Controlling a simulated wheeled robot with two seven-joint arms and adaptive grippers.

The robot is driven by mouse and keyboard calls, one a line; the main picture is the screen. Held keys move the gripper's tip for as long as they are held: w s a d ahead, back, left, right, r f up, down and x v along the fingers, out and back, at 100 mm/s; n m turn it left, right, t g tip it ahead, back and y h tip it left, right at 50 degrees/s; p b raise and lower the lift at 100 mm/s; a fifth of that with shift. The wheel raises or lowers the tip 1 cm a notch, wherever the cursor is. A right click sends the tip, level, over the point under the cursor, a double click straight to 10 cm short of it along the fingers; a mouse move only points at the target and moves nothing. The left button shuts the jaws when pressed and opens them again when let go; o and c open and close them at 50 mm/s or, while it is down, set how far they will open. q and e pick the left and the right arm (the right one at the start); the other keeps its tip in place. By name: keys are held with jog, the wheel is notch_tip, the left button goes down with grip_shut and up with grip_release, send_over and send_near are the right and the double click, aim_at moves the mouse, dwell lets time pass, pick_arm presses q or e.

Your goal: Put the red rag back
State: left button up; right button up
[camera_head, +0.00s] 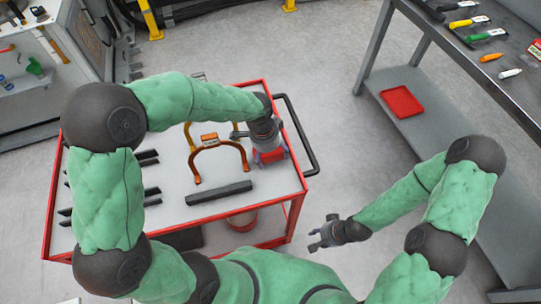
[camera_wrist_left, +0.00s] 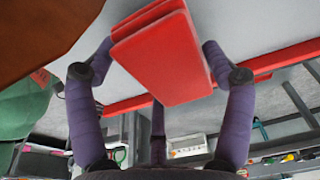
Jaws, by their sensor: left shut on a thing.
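In the head view the rag (camera_head: 271,156) shows as a red patch under my left gripper (camera_head: 269,150), over the right side of the red-rimmed cart (camera_head: 227,207). I cannot tell whether the rag touches the cart top. My right gripper (camera_head: 322,234) is open and empty, out over the floor right of the cart.
An orange horseshoe-shaped tool (camera_head: 218,158) and a dark bar (camera_head: 218,193) lie on the cart, with several dark pieces at its left. A flat red tray (camera_head: 402,101) lies on the lower shelf of the right bench (camera_head: 425,112). Hand tools lie on the bench top.

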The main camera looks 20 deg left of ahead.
pick_arm(q)
jog(key=shift+f, duration=0.55)
jog(key=shift+f, duration=0.1)
jog(key=o, duration=1)
jog(key=shift+r, duration=0.45)
notch_tip(320, 180, up, 11)
jog(key=s+a+p, duration=0.1)
jog(key=p, duration=0.2)
jog(key=shift+a+p, duration=0.25)
jog(key=shift+p, duration=0.05)
jog(key=shift+r, duration=0.1)
